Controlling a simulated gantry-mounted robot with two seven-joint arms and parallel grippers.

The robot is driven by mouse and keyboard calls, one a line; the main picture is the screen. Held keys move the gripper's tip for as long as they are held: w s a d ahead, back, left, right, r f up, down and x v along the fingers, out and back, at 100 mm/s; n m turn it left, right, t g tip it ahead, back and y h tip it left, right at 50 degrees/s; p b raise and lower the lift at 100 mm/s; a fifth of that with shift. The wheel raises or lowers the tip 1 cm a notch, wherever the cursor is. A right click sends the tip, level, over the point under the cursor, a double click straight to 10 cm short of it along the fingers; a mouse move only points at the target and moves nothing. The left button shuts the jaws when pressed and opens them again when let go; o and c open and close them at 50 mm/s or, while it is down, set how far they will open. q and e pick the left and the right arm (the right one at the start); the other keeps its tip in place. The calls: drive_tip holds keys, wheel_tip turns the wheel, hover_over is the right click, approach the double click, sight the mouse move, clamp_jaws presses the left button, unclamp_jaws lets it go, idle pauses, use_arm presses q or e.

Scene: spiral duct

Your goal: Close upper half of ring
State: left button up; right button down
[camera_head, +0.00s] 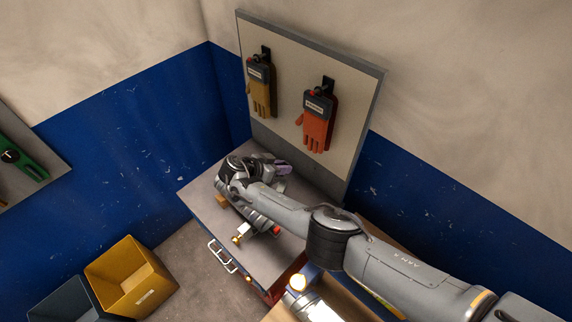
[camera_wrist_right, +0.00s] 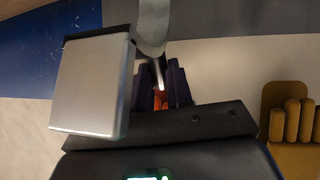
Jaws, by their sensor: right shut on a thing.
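My right arm comes in from the lower right and reaches over the grey cabinet top (camera_head: 205,198). My right gripper (camera_head: 281,168) is at the far side of this top, partly hidden by its own wrist. In the right wrist view, its dark fingers (camera_wrist_right: 162,84) are close together, with an orange part between them. A curved grey metal piece (camera_wrist_right: 152,28) runs down to the fingertips, its thin end between them. It looks like part of the ring, but I cannot tell which half. The ring is not clear in the head view. My left gripper is not in view.
A board with a yellow glove (camera_head: 261,97) and a red glove (camera_head: 319,127) stands behind the cabinet. A small brass-ended item (camera_head: 240,238) lies near the front edge. A yellow bin (camera_head: 130,275) stands lower left. A silver block (camera_wrist_right: 92,85) fills the wrist view's left.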

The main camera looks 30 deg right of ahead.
drive_tip(key=shift+a, duration=0.25)
drive_tip(key=c, duration=1)
unclamp_jaws()
drive_tip(key=v, duration=1)
drive_tip(key=shift+s+a+r+b, duration=0.1)
drive_tip(key=shift+a+r+b, duration=0.05)
drive_tip(key=shift+a+b, duration=0.2)
